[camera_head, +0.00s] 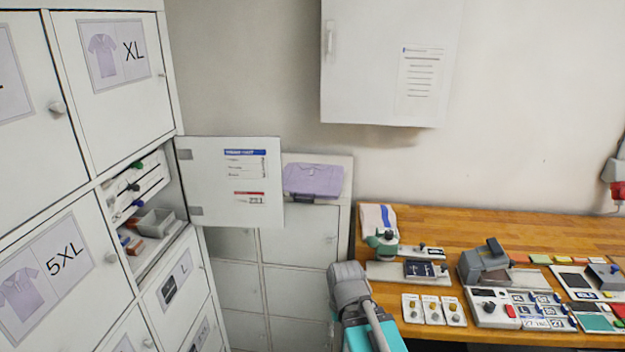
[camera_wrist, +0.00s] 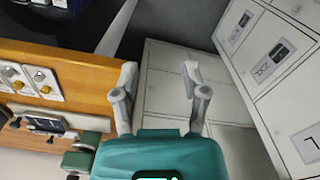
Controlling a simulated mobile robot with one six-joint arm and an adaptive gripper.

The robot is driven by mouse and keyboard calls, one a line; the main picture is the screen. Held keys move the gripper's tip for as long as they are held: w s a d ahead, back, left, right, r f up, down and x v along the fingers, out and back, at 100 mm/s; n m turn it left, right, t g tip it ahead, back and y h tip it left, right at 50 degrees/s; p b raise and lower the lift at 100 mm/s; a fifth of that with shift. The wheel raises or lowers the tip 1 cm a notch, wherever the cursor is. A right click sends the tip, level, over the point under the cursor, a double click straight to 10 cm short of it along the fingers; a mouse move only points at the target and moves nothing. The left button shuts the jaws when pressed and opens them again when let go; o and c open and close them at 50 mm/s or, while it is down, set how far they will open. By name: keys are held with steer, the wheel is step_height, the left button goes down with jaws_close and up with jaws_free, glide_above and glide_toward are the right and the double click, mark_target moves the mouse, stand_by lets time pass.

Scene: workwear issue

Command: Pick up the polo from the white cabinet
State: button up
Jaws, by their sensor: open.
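The polo (camera_head: 313,180) is lilac and folded flat. It lies on top of the low white cabinet (camera_head: 300,238) in the corner, left of the wooden bench; the open locker door is close to its left edge. My gripper (camera_wrist: 160,82) is open and empty in the wrist view, its two grey fingers spread wide above the teal body. Pale cabinet fronts (camera_wrist: 180,70) show between and beyond the fingers; I cannot make out the polo in that view. In the head view my grey and teal arm end is below and right of the polo, apart from it.
Tall white lockers with size labels (camera_head: 114,50) stand at the left. An open locker door (camera_head: 225,180) juts out beside the polo. The wooden bench (camera_head: 480,228) at right holds several tools and cards. A wall cabinet (camera_head: 365,60) hangs above.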

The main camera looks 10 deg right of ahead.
steer(key=shift+a, duration=0.1)
steer(key=o, duration=0.4)
steer(key=shift+w, duration=0.2)
steer(key=shift+o, duration=0.3)
steer(key=shift+w+d+f, duration=0.1)
steer(key=shift+w+d, duration=0.1)
steer(key=shift+w, duration=0.05)
steer(key=w+d+r+n+t+h+b, duration=0.2)
steer(key=w+d+t+h, duration=0.15)
steer(key=w, duration=0.55)
steer(key=w+d+r+n+t+h+b, duration=0.2)
steer(key=w+t+h, duration=0.25)
steer(key=w, duration=0.55)
steer(key=w+a+r+n+t+y+b, duration=0.1)
steer(key=w+a+r+n+t+y, duration=0.1)
steer(key=w+a+r+n+t, duration=0.2)
steer(key=w+a+r+n+t+y+b, duration=0.1)
steer(key=w+a+r+n+t+y, duration=0.1)
steer(key=w+a+r+n+t, duration=0.2)
steer(key=w+a+n+t, duration=0.1)
steer(key=w+a+n, duration=0.2)
steer(key=w, duration=0.3)
steer(key=shift+a+r+n+t+y, duration=0.15)
steer(key=shift+a+n+t+y, duration=0.15)
steer(key=shift+a+n, duration=0.1)
steer(key=shift+w, duration=0.15)
